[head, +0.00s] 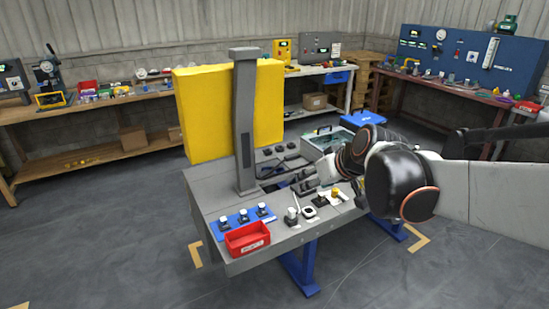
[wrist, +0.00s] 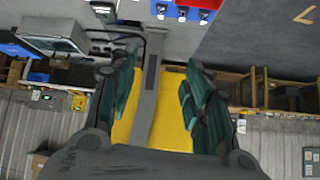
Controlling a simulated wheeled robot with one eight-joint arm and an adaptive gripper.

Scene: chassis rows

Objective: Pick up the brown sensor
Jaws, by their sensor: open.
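My gripper (head: 306,180) hangs over the right part of the grey work table (head: 212,190) in the head view. In the wrist view its two dark green fingers (wrist: 161,80) stand wide apart with nothing between them. A small part with a yellow-brown top (head: 335,193) stands near the table's right front, below and right of the gripper; I cannot tell whether it is the brown sensor. Left of it are a black square part with a white top (head: 309,212) and a dark part (head: 291,215). Several small dark parts with pale tops (head: 242,217) stand on a blue mat.
A red bin (head: 247,238) sits at the table's front edge. A grey case (head: 325,142) stands behind the gripper. Workbenches line the walls, with open floor between.

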